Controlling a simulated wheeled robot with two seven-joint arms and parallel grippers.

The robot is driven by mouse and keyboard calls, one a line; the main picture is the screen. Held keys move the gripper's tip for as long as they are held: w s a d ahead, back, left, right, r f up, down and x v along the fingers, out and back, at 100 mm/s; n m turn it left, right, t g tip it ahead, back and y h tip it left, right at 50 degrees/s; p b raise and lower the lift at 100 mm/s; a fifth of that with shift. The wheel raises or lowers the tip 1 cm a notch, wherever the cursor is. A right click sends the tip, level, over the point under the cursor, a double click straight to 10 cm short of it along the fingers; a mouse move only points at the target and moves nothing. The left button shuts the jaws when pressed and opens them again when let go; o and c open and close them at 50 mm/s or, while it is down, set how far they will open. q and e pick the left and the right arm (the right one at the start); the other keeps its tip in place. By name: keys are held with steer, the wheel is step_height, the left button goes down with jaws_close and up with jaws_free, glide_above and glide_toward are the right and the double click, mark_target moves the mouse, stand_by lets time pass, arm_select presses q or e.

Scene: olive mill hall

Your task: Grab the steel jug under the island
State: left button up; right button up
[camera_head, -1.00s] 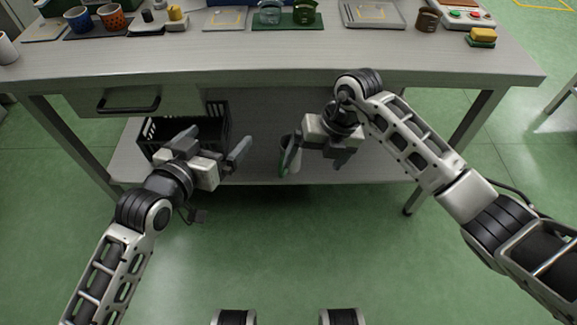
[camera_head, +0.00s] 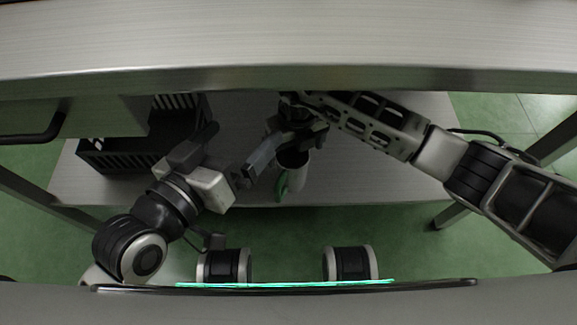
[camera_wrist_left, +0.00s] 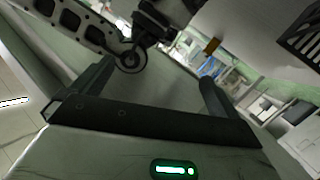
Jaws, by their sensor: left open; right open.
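The steel jug (camera_head: 297,180) stands on the lower shelf (camera_head: 375,178) under the island, with a green part (camera_head: 282,186) on its near side. My right gripper (camera_head: 290,138) is open just over the jug and hides much of its top; whether it touches the jug cannot be told. My left gripper (camera_head: 232,148) is open and empty to the left of the jug, over the shelf's front area. Its open fingers also show in the left wrist view (camera_wrist_left: 150,92), with nothing between them. The jug cannot be made out in that view.
The island's worktop (camera_head: 290,40) and its front edge overhang the shelf. A black slatted crate (camera_head: 125,155) sits on the shelf at left, below a drawer (camera_head: 85,120) with a dark handle. The shelf right of the jug is clear. Table legs stand at both sides.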

mark_target(288, 178)
arm_select(q)
steer(key=r+n+h+b, duration=0.1)
steer(key=b, duration=0.1)
steer(key=shift+d+b, duration=0.3)
steer(key=shift+d, duration=0.05)
arm_select(e)
steer(key=f, duration=0.5)
steer(key=shift+s+a+f, duration=0.1)
steer(key=shift+s+f, duration=0.05)
steer(key=shift+s, duration=0.05)
steer(key=c, duration=1.4)
arm_select(q)
steer(key=shift+f, duration=0.1)
arm_select(e)
steer(key=shift+c, duration=0.3)
